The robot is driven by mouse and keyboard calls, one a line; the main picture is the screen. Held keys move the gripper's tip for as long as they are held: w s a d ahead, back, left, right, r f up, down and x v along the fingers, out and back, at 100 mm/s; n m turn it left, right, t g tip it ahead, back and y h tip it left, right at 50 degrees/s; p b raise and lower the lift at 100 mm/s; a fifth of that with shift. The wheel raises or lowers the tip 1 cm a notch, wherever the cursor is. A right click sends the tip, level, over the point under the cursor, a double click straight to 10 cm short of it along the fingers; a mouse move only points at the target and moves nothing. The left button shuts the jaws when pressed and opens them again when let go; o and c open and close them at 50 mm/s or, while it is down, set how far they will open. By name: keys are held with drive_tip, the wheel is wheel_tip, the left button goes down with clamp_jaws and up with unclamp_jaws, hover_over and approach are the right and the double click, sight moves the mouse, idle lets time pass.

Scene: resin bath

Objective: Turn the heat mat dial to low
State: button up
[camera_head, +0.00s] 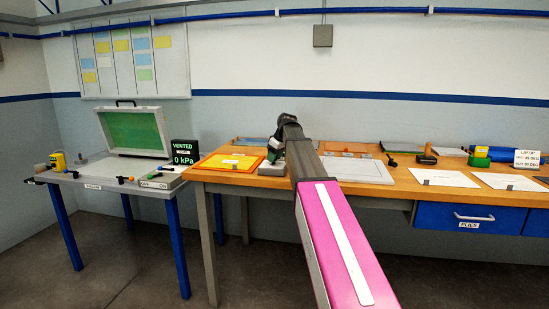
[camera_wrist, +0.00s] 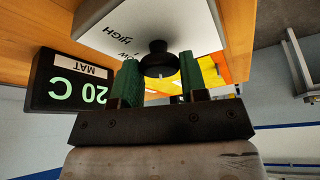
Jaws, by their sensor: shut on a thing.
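The heat mat dial is a round black knob (camera_wrist: 158,58) on a pale control box (camera_wrist: 155,22) lettered HIGH and LOW, which appears upside down in the wrist view. My gripper (camera_wrist: 161,72) has its two green fingers on either side of the knob, shut on it. The knob's pointer setting cannot be made out. A black display (camera_wrist: 68,82) beside the box reads 20 C, with a MAT label. In the head view, the box (camera_head: 272,168) stands on the wooden bench, and my gripper (camera_head: 276,150) is at it, partly hidden by my arm.
An orange-framed yellow sheet (camera_head: 230,162) lies left of the box on the bench. A pale board (camera_head: 358,170) lies right of my arm. Papers and tools are further right. A separate table at left holds an open green-lined case (camera_head: 134,130) and a VENTED 0 kPa display (camera_head: 184,152).

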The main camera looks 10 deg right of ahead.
drive_tip(key=m+h, duration=0.1)
drive_tip(key=m, duration=0.1)
drive_tip(key=m+t, duration=0.1)
drive_tip(key=m, duration=0.2)
drive_tip(key=shift+s+a+m+h, duration=0.15)
drive_tip(key=shift+m+h, duration=0.15)
drive_tip(key=shift+h, duration=0.1)
drive_tip(key=m+h, duration=0.2)
drive_tip(key=m, duration=0.3)
drive_tip(key=shift+a+m, duration=0.15)
drive_tip(key=shift+m, duration=0.25)
drive_tip(key=o, duration=0.9)
drive_tip(key=shift+h, duration=0.3)
drive_tip(key=v, duration=1)
drive_tip(key=shift+s+r, duration=0.2)
drive_tip(key=shift+r, duration=0.15)
